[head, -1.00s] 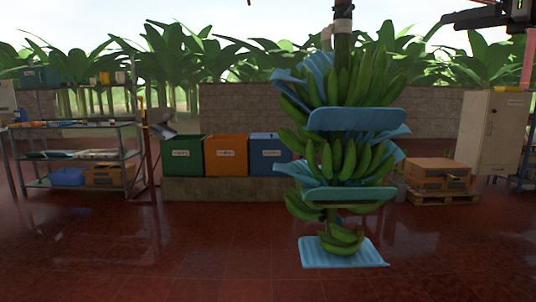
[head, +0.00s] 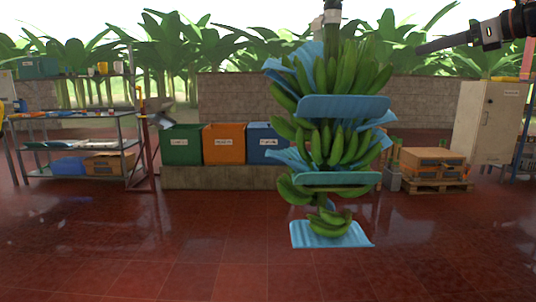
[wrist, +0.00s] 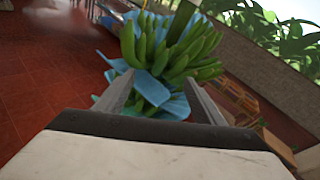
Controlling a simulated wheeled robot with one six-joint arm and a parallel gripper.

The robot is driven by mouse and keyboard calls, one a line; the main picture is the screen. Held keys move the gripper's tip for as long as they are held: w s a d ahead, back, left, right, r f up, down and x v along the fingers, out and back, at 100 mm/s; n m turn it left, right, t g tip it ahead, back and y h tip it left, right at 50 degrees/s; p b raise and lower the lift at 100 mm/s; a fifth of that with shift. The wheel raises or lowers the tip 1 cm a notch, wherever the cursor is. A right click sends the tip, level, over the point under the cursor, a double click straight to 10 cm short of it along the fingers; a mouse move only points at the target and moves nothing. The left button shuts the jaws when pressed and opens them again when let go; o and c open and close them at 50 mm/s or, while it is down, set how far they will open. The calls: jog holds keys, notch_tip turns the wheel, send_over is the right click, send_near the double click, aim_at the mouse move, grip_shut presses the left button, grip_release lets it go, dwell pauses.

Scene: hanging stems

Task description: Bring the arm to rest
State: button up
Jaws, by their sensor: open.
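My gripper (wrist: 162,88) is open in the wrist view, with a finger on each side and nothing held between them. It also shows at the upper right of the head view (head: 447,43), with its dark fingers pointing left, apart from the banana bunch. The green banana bunch (head: 345,145) hangs at right of centre in the head view, with blue sheets between its hands. In the wrist view the bunch (wrist: 160,45) appears ahead, beyond the fingertips.
A blue pad (head: 330,235) shows below the bunch. Green (head: 181,145), orange (head: 224,144) and blue bins stand on a ledge behind. A metal shelf (head: 75,120) is left; a cabinet (head: 488,122) and crates on a pallet (head: 432,162) are right. The front floor is clear.

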jog(key=s+a+f+n+g+h, duration=0.15)
jog(key=s+a+f+n, duration=0.3)
jog(key=f, duration=0.45)
jog(key=s+a+f+n+g+h, duration=0.1)
jog(key=s+a+f+n+g, duration=0.3)
jog(key=f, duration=0.6)
jog(key=s+a+f+n+h, duration=0.1)
jog(key=s+a+f+n, duration=0.3)
jog(key=f, duration=0.5)
jog(key=s+f+n+g+h, duration=0.1)
jog(key=s+f+n, duration=0.3)
jog(key=f, duration=0.5)
jog(key=s+a+f+n+g+h, duration=0.1)
jog(key=s+f+n+h, duration=0.1)
jog(key=s+f+n, duration=0.3)
jog(key=s+f+n+g+h, duration=0.1)
jog(key=s+f+n, duration=0.4)
jog(key=s+f, duration=0.5)
notch_tip(320, 180, down, 6)
jog(key=shift+s+a+r+h, duration=0.25)
jog(key=shift+a+h, duration=0.1)
